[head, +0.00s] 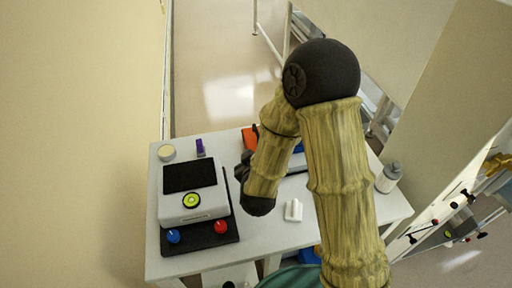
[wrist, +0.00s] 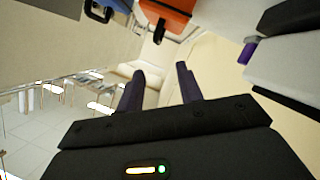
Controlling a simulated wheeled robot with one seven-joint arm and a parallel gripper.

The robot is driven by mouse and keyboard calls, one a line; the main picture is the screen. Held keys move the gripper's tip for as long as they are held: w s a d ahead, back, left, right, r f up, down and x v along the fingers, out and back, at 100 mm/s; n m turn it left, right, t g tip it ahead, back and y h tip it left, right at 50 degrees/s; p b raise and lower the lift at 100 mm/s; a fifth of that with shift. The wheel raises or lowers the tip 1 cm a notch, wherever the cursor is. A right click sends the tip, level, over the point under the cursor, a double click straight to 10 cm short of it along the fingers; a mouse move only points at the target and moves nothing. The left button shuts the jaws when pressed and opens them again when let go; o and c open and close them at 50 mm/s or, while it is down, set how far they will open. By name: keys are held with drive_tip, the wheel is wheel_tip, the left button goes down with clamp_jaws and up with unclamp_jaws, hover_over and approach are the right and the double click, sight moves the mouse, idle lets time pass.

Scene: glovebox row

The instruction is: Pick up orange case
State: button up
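The orange case (head: 250,138) lies near the back edge of the white table in the head view, partly hidden behind my arm. In the wrist view the orange case (wrist: 168,10) shows at the top edge, with a dark handle or latch on its near side, cut off by the frame. My gripper (wrist: 160,71) has its two dark fingers apart with nothing between them. The case is beyond the fingertips, and I see no contact. In the head view my arm hides most of the gripper.
A white device with a black panel (head: 190,176) stands on the table's left (head: 157,250). A purple item (head: 200,148) and a round tub (head: 167,153) are behind it. A blue item (head: 298,147) is beside the orange case. A white block (head: 293,210) and bottle (head: 388,177) stand right.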

drive_tip(key=p+x, duration=0.2)
drive_tip(key=x, duration=0.5)
drive_tip(key=shift+w, duration=0.25)
drive_tip(key=shift+d+p+x, duration=0.15)
drive_tip(key=shift+p+x, duration=0.45)
drive_tip(key=shift+x, duration=0.7)
drive_tip(key=shift+d+p+x, duration=0.15)
drive_tip(key=shift+p+x, duration=0.45)
drive_tip(key=shift+x, duration=0.65)
drive_tip(key=shift+f, duration=0.15)
clamp_jaws()
